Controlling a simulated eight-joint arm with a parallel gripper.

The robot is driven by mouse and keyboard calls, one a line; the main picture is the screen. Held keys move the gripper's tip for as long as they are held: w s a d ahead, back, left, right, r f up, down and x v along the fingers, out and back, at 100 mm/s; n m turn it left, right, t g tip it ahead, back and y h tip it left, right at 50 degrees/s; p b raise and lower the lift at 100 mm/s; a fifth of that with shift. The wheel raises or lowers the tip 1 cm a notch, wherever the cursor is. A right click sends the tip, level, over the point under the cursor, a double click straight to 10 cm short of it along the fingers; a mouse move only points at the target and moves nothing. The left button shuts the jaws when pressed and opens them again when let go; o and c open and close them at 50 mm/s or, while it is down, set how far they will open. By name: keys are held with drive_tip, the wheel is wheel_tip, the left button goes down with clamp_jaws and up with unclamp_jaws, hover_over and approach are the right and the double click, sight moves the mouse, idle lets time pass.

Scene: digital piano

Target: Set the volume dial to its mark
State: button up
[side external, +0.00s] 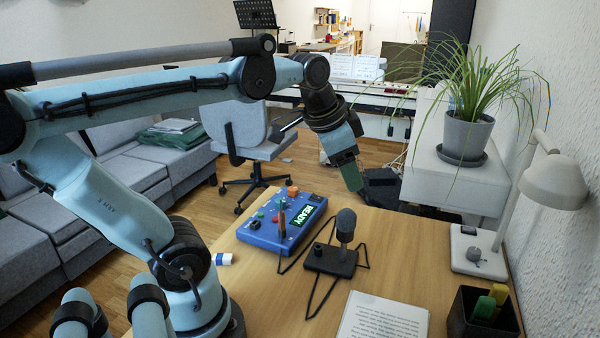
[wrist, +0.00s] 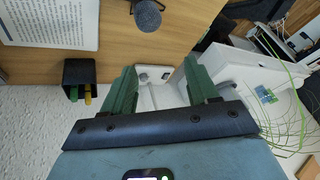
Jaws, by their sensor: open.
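A blue control box (side external: 282,222) stands on the desk in the side external view, with several coloured knobs and a lit display reading READY (side external: 301,218). Which knob is the volume dial, and where its mark is, I cannot tell at this size. The blue box is not in the wrist view.
A microphone (side external: 345,226) on a black stand (side external: 330,260) is right of the box. A lamp (side external: 553,182), a pen cup (side external: 483,314) and printed paper (side external: 382,318) occupy the right and front. A potted plant (side external: 466,137) stands behind. Bare desk (side external: 410,247) lies between microphone and lamp.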

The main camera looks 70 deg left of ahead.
drive_tip(key=a+m+g, duration=0.2)
drive_tip(key=a+m, duration=0.1)
drive_tip(key=a, duration=0.7)
drive_tip(key=m+g+h, duration=0.1)
drive_tip(key=m+g, duration=0.2)
drive_tip(key=m, duration=0.3)
hover_over(280, 200)
wheel_tip(280, 200, down, 5)
wheel_tip(280, 200, down, 13)
drive_tip(key=shift+d+f, duration=0.1)
drive_tip(key=shift+f, duration=0.1)
drive_tip(key=shift+c, duration=0.2)
drive_tip(key=shift+n, duration=0.3)
drive_tip(key=c, duration=1)
